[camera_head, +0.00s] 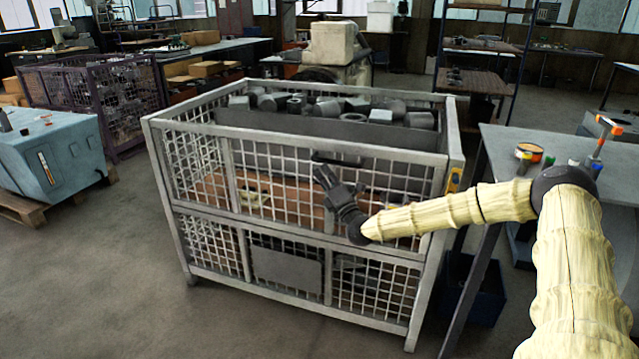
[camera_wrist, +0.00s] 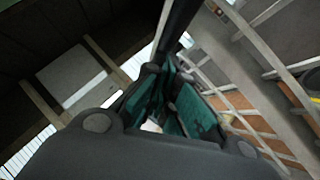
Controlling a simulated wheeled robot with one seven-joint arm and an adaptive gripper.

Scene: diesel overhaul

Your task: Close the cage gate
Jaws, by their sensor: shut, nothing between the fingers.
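The light grey mesh cage (camera_head: 258,222) stands in the middle of the head view. Its upper front mesh panel, which looks like the gate (camera_head: 200,180), stands upright above the lower panel; I cannot tell whether it is fully flush or latched. My gripper (camera_head: 322,172) is shut and empty, in front of this panel, right of its middle and near its top rail. A dark bar (camera_head: 338,160) shows beside the fingertips. In the wrist view the teal finger pads (camera_wrist: 168,105) are together, with a dark bar (camera_wrist: 180,25) just beyond them. Contact with it is unclear.
Grey metal parts (camera_head: 325,106) fill the cage's upper back tray. A grey workbench (camera_head: 545,155) with tools stands close at the right, beside my arm. A blue-grey machine (camera_head: 50,160) on a pallet stands at the left. The floor in front and left is clear.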

